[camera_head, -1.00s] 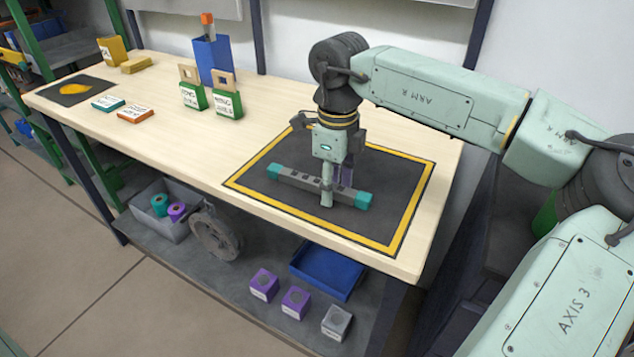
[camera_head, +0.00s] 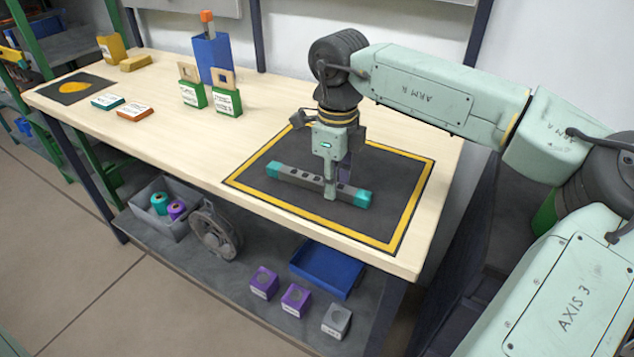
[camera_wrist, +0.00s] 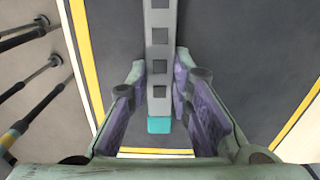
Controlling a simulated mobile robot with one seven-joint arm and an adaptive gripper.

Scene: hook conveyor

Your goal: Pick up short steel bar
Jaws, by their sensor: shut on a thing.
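The short steel bar (camera_head: 300,179) is grey with dark square marks and teal ends. In the head view it is at the dark mat with a yellow border (camera_head: 405,215); I cannot tell whether it touches the mat. My gripper (camera_head: 331,188) points down over the bar, fingers on either side of it, right of its middle. In the wrist view the bar (camera_wrist: 160,60) runs between the purple-padded fingers of my gripper (camera_wrist: 160,105), its teal end toward the palm. The gripper is shut on the bar, and a finger hides part of it in the head view.
A blue bin (camera_head: 212,58), two green-based blocks (camera_head: 226,100) and small teal and orange boxes (camera_head: 133,112) stand left on the table. The lower shelf holds a grey bin (camera_head: 165,222), a blue tray (camera_head: 328,270) and several small boxes. The table's middle is clear.

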